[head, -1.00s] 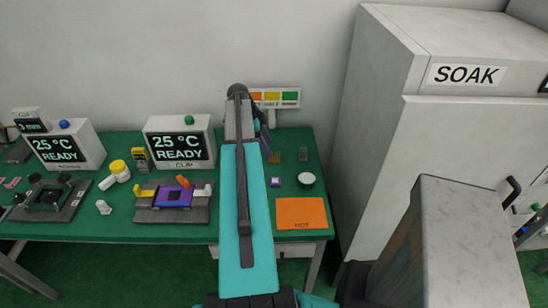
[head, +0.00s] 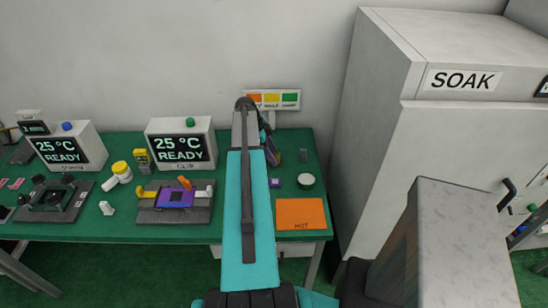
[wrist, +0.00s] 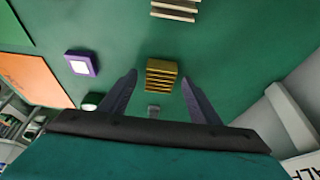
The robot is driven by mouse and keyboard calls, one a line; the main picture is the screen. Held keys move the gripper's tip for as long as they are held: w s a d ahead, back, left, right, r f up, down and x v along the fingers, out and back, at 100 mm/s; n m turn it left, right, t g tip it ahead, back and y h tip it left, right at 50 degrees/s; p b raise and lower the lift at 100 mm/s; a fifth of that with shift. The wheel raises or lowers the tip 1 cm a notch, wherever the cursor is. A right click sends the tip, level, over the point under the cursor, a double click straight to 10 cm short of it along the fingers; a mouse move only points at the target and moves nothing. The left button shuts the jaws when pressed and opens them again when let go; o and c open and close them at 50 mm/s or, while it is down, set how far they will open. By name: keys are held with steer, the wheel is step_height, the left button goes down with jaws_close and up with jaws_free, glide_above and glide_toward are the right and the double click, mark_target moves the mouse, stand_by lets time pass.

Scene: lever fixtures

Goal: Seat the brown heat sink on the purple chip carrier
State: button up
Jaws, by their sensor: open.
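The brown heat sink (wrist: 162,72), a gold-brown finned block, lies on the green bench and appears between my fingertips in the wrist view. In the head view my arm and gripper hide it. My gripper (wrist: 158,79) is open and empty, its two dark fingers apart; I cannot tell its height above the heat sink. The purple chip carrier (head: 165,199), with a dark centre, lies in a grey fixture left of my arm in the head view. An orange lever (head: 185,182) stands raised at its back.
A small purple block with a white top (wrist: 82,64) lies beside the orange HOT mat (head: 300,214). A white round pot (head: 306,180) and a grey block (head: 303,155) stand nearby. A pale finned piece (wrist: 174,10) shows in the wrist view. The SOAK cabinet (head: 440,110) stands right.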

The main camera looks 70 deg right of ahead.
steer(key=shift+s+f, duration=0.1)
steer(key=shift+f, duration=0.15)
stand_by(0.4)
steer(key=c, duration=1.2)
steer(key=shift+o, duration=0.2)
steer(key=shift+r, duration=0.2)
steer(key=shift+r+b, duration=1)
steer(key=shift+r, duration=0.5)
steer(key=s+a+b, duration=0.1)
steer(key=s+a, duration=0.1)
steer(key=a, duration=0.3)
steer(key=s+a+r+b, duration=0.1)
steer(key=s+a+b, duration=0.1)
steer(key=a, duration=0.2)
steer(key=s+a+b, duration=0.1)
steer(key=s+a, duration=0.1)
steer(key=a, duration=0.3)
steer(key=shift+s+a+r, duration=0.15)
steer(key=shift+a+r, duration=0.15)
steer(key=shift+a, duration=0.05)
